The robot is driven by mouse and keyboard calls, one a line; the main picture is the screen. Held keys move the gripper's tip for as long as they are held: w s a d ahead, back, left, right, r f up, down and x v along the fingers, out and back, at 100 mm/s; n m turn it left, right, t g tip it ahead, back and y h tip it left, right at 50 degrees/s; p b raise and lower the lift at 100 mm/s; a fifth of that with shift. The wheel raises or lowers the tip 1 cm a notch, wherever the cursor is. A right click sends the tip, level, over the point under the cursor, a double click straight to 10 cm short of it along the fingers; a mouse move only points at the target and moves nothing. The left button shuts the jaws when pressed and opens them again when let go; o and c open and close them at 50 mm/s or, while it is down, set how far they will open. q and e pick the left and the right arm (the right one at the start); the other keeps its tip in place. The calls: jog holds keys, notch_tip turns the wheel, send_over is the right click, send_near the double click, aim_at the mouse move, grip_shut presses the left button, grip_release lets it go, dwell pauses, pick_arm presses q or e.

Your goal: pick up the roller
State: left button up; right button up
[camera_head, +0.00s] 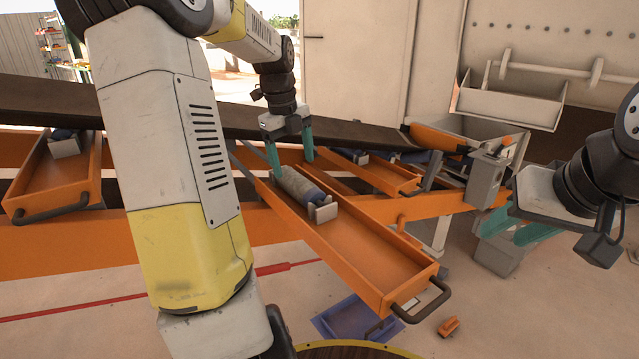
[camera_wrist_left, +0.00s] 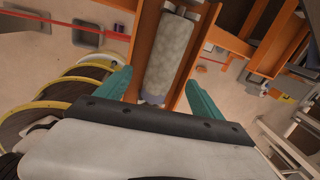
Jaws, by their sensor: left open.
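A grey, rough-surfaced roller (camera_head: 299,184) with a dark blue end lies in a long orange tray (camera_head: 375,255) in the middle of the head view. Its near end rests by a pale metal bracket (camera_head: 323,213). My left gripper (camera_head: 292,165) is open above the roller's far part, one teal finger on each side. In the left wrist view the roller (camera_wrist_left: 170,50) lies ahead, between the lines of the two open fingers (camera_wrist_left: 158,80), with no grip on it. My right gripper (camera_head: 515,232) is at the right, its teal fingers apart and empty.
Another orange tray (camera_head: 60,182) with a roller stands at the left, and a third (camera_head: 378,175) lies behind. A dark conveyor belt (camera_head: 225,122) crosses behind. A blue bin (camera_head: 352,318) and a small orange piece (camera_head: 449,326) lie on the floor.

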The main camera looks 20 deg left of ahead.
aim_at(298, 179)
pick_arm(q)
jog(key=shift+w+a+f+m, duration=0.25)
jog(key=shift+a+f+m, duration=0.05)
jog(key=shift+a, duration=0.05)
jog(key=shift+w+f, duration=0.1)
jog(key=shift+f, duration=0.25)
jog(key=f, duration=0.2)
jog(key=d+f, duration=0.1)
jog(key=f, duration=0.1)
jog(key=w+f, duration=0.1)
jog(key=f, duration=0.1)
jog(key=shift+w+d+f, duration=0.1)
jog(key=shift+d+f, duration=0.05)
jog(key=shift+f, duration=0.25)
jog(key=shift+c, duration=0.5)
grip_shut()
